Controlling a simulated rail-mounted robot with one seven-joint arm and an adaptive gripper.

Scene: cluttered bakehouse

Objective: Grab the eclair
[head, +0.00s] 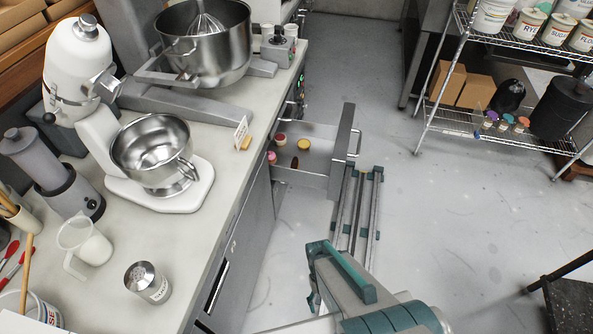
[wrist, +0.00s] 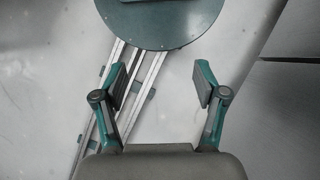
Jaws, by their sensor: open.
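A small dark brown elongated piece (head: 294,162), which looks like the eclair, lies in the open drawer (head: 318,178) under the counter. A pink item (head: 271,158), a red-brown topped item (head: 281,140) and a yellow round item (head: 303,145) lie around it in the same drawer. In the wrist view my gripper (wrist: 160,85) is open, with its two pads wide apart and nothing between them. It faces the floor and my own rail and base. The eclair is not in the wrist view. In the head view my arm is in the foreground, apart from the drawer.
The counter (head: 225,150) runs along the left with a stand mixer (head: 75,60), a steel bowl (head: 150,150), a jug (head: 85,242) and a can (head: 147,282). The drawer front (head: 342,150) juts into the aisle. A wire shelf (head: 470,118) stands at right. The floor between (head: 420,210) is clear.

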